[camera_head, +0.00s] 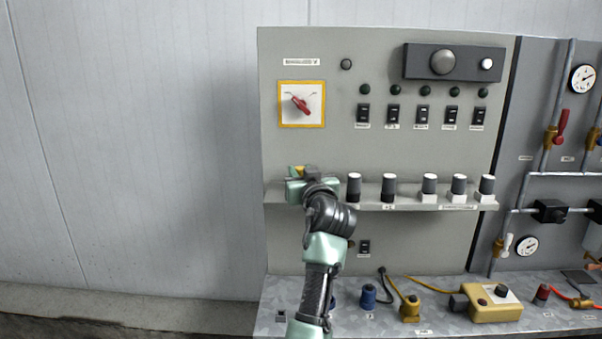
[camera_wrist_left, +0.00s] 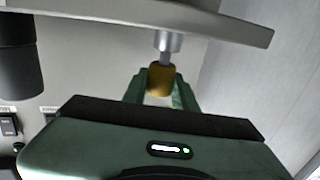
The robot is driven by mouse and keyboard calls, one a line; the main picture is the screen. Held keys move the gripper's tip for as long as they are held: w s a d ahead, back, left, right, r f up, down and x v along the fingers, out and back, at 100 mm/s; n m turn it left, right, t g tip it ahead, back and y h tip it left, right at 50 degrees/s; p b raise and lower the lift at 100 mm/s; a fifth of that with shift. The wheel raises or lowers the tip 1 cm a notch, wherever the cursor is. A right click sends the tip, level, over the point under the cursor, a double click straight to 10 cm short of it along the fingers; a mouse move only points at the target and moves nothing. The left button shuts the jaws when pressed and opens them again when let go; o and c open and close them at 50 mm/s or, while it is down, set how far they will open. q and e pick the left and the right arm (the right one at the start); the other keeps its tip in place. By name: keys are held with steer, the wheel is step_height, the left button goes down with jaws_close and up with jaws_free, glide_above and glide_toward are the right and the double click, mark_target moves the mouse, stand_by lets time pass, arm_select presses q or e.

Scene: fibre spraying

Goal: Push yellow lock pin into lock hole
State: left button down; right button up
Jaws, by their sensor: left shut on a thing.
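The yellow lock pin (camera_wrist_left: 160,80) is between the two green fingers of my left gripper (camera_wrist_left: 161,91) in the left wrist view. A thin grey shaft shows between the yellow part and a silver metal collar (camera_wrist_left: 168,41) on the shelf. The shaft lines up with the collar and meets it. The hole itself is hidden. In the head view my left gripper (camera_head: 298,174) is at the left end of the shelf, with a bit of the yellow pin (camera_head: 299,169) showing. My right gripper is not in view.
The grey shelf (camera_head: 400,205) carries several dark knobs (camera_head: 389,188) right of my gripper. A red rotary switch (camera_head: 301,104) on a yellow-framed plate is above. A yellow box (camera_head: 491,303) and cables lie on the metal bench. Left of the panel is bare wall.

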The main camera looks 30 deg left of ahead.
arm_select(q)
steer(key=shift+f+b, duration=0.6)
steer(key=shift+f, duration=0.2)
steer(key=c, duration=1)
jaws_free()
steer(key=shift+c, duration=0.2)
steer(key=shift+s+d, duration=0.1)
steer(key=shift+s+d+f, duration=0.1)
steer(key=shift+s+d, duration=0.1)
steer(key=shift+d, duration=0.05)
steer(key=b+v, duration=0.2)
steer(key=v, duration=0.5)
steer(key=shift+b, duration=0.3)
